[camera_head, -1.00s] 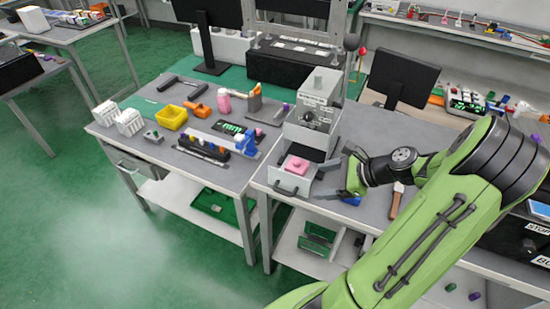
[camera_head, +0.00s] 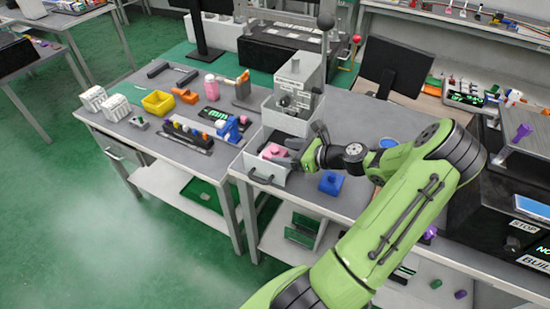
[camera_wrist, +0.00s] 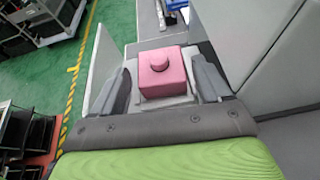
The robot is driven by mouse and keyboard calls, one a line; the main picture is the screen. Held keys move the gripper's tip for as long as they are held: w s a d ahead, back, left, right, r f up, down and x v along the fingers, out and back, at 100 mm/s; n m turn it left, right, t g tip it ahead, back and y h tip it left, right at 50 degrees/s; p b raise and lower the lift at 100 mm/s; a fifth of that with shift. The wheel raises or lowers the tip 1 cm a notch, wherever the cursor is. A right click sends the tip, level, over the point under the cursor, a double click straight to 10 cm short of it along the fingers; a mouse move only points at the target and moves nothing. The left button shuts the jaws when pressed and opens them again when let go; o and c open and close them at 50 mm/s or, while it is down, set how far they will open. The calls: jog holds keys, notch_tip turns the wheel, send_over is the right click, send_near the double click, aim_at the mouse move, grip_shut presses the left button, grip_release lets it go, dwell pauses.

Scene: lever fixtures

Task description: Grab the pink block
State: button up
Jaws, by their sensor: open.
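The pink block (camera_head: 274,151) sits in the open grey drawer (camera_head: 262,172) of the grey machine (camera_head: 292,110). In the wrist view the pink block (camera_wrist: 163,72) shows a round knob on top and lies between the fingers of my gripper (camera_wrist: 164,90). The fingers are apart, one on each side, with a gap visible near the left finger. In the head view my gripper (camera_head: 292,150) reaches in from the right at the block, partly overlapping it.
A blue block (camera_head: 331,182) rests on the table right of the drawer. A blue clamp-like part (camera_head: 229,130), a yellow bin (camera_head: 158,103) and a pink bottle (camera_head: 212,88) stand on the left table. The machine's body rises just behind the drawer.

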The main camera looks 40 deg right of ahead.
aim_at(278, 153)
jog(key=b+x, duration=0.1)
jog(key=x, duration=0.3)
jog(key=shift+w+f, duration=0.15)
jog(key=shift+f, duration=0.05)
jog(key=shift+r, duration=0.1)
jog(key=c, duration=1)
